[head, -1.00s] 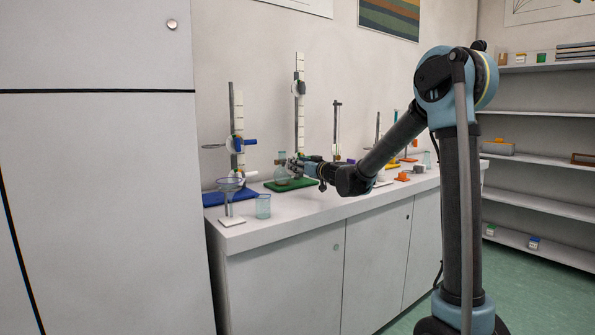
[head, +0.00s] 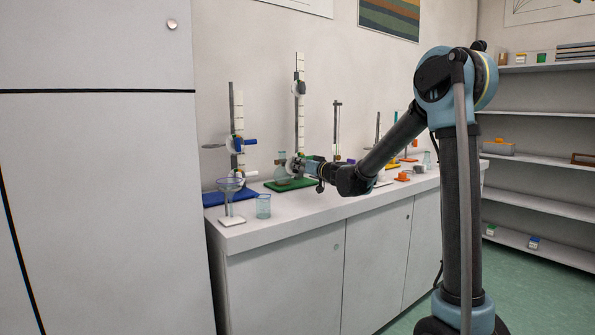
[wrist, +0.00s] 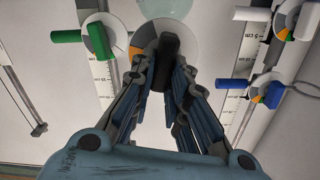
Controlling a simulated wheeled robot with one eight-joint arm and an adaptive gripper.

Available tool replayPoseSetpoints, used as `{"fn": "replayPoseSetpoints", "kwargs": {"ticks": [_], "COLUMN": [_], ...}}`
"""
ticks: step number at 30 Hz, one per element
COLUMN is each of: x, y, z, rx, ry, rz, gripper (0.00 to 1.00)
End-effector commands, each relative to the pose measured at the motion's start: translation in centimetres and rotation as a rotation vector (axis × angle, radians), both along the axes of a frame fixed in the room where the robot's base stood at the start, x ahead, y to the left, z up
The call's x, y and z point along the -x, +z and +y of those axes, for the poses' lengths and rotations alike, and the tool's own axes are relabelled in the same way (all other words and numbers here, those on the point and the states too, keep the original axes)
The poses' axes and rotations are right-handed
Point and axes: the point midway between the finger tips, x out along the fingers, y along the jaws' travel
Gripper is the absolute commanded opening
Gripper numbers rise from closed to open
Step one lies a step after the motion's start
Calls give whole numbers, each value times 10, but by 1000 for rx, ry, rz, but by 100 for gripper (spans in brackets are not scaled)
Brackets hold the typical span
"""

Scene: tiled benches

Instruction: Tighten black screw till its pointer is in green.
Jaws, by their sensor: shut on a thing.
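The black screw (wrist: 167,55) points toward me in the middle of the wrist view, with its end between my fingertips. My gripper (wrist: 166,75) is shut on it. In the head view my gripper (head: 297,167) is low at the tall stand (head: 300,120) over a green base (head: 290,185).
A green screw (wrist: 66,37) with its dial is at upper left in the wrist view. A blue screw (wrist: 268,91) with its dial is at right. In the head view a funnel stand (head: 231,200) and a beaker (head: 263,206) stand near the bench's front left.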

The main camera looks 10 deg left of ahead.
Motion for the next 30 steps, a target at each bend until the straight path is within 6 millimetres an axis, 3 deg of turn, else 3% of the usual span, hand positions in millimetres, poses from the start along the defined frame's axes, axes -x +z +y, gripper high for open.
{"fn": "replayPoseSetpoints", "kwargs": {"ticks": [12,23,30], "x": [-3,-4,-6], "y": [-1,-1,-3], "z": [-3,-3,-5], "rx": [-136,-156,-266], "ry": [-4,-4,-4], "rz": [159,182,312], "gripper": [0,0,0]}}
